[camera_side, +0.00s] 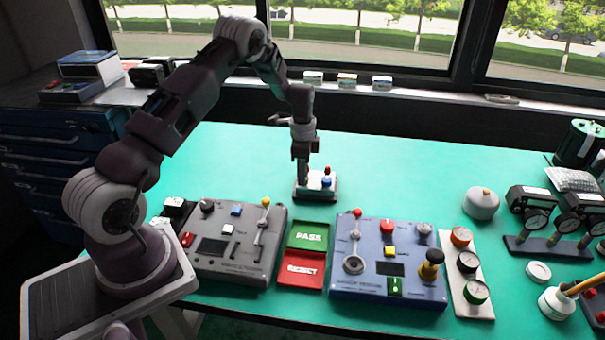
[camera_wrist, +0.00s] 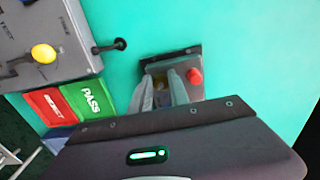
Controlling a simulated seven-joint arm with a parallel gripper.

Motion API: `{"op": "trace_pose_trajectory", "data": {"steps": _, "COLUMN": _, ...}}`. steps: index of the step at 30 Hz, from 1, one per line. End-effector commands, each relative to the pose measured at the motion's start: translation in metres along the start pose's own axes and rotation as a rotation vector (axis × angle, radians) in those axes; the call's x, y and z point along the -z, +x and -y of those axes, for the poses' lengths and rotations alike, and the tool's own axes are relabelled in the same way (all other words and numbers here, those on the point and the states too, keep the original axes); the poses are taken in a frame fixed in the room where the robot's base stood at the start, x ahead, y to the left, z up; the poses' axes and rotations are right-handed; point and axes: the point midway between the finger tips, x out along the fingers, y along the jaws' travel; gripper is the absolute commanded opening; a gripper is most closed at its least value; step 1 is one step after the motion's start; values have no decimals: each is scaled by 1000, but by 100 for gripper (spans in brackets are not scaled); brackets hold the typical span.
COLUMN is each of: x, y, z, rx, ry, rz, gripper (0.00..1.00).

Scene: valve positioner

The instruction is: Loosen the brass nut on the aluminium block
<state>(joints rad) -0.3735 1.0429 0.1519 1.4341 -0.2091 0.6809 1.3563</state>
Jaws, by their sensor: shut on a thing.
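The aluminium block (camera_side: 318,194) is a small grey unit on a dark base near the middle of the green table; it also shows in the wrist view (camera_wrist: 186,62). It carries a red knob (camera_side: 327,170) and a blue part (camera_side: 326,182). In the wrist view the red knob (camera_wrist: 195,76) stands just right of my fingers. My gripper (camera_side: 302,178) points down over the block's left part.
A grey control box (camera_side: 226,270), green PASS and red REJECT trays (camera_side: 307,236), and a blue control box (camera_side: 388,290) stand in front of the block.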

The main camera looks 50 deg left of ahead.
Motion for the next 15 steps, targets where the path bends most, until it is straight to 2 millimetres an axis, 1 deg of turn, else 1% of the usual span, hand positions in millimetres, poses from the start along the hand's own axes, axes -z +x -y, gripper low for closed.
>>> {"op": "trace_pose_trajectory", "data": {"steps": 8, "x": 0, "y": -1, "z": 0, "rx": 1, "ry": -88, "rz": -1, "gripper": 0}}
{"op": "trace_pose_trajectory", "data": {"steps": 15, "x": 1, "y": -1, "z": -1, "rx": 1, "ry": -282, "rz": -1, "gripper": 0}}
